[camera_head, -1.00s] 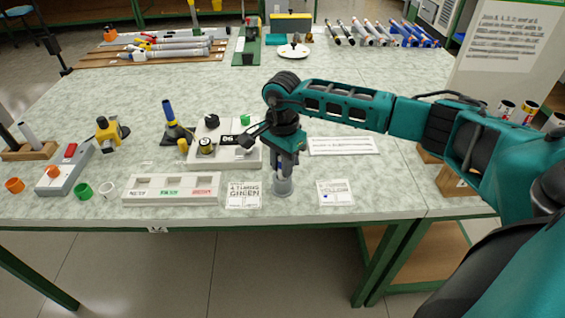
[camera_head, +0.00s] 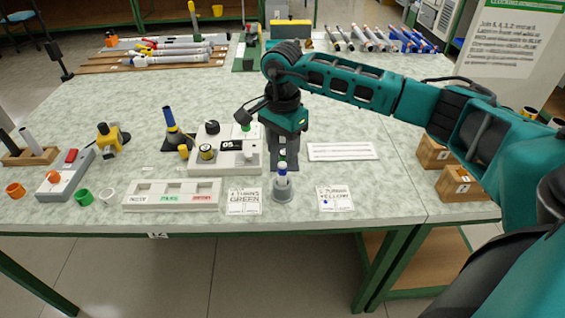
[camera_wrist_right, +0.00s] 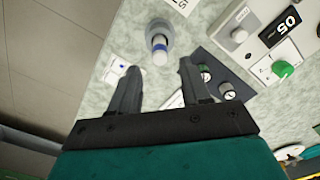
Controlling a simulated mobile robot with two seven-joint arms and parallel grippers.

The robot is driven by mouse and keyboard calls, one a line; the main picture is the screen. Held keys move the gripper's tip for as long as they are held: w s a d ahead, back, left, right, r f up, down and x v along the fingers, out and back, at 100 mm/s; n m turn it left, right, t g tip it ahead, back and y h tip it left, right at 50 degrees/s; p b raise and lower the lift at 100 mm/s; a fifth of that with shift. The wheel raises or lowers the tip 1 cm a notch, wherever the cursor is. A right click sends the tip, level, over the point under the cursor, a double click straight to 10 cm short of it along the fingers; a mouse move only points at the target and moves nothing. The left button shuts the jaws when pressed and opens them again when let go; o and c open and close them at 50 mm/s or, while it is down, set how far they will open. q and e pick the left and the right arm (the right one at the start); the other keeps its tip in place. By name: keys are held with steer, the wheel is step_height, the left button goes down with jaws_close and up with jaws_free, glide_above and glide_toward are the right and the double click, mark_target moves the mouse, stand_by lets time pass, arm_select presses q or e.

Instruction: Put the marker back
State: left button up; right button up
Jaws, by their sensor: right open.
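The marker (camera_head: 282,174), white with a blue band, stands in a small grey round holder (camera_head: 282,193) near the table's front edge. In the right wrist view the marker (camera_wrist_right: 159,47) shows in its holder (camera_wrist_right: 160,29), just beyond the fingertips and clear of them. My right gripper (camera_head: 284,160) is behind and above the marker in the head view. Its two fingers (camera_wrist_right: 159,66) are spread wide with nothing between them in the wrist view. My left gripper is in no view.
A white label tray (camera_head: 171,203) and a grey device with a knob (camera_head: 236,167) stand to the left. Printed cards (camera_head: 243,201) (camera_head: 335,199) flank the holder.

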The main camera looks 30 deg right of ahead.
step_height(320, 180, up, 5)
steer(key=shift+a+f, duration=0.1)
steer(key=s+a+f+m+y, duration=0.1)
steer(key=s+a+f+y, duration=0.15)
steer(key=a, duration=0.35)
steer(key=s+a+f+g+y, duration=0.1)
steer(key=a+y, duration=0.2)
steer(key=a, duration=0.2)
steer(key=s+a+f+m+y, duration=0.1)
steer(key=a+y, duration=0.1)
steer(key=a, duration=0.4)
steer(key=s+a+r+m+t+y, duration=0.2)
steer(key=a+r+m+t+y, duration=0.35)
steer(key=a+m+y, duration=0.8)
steer(key=d+f+m+t+h, duration=0.6)
steer(key=m+h, duration=0.1)
steer(key=m, duration=0.7)
steer(key=d+f+m+t+h, duration=0.6)
steer(key=d+m+h, duration=0.1)
steer(key=m, duration=0.7)
steer(key=s+d+f+m+g+h, duration=0.5)
steer(key=s+f+m, duration=0.5)
steer(key=s+f, duration=0.1)
steer(key=shift+f+g, duration=0.35)
steer(key=shift+f, duration=0.15)
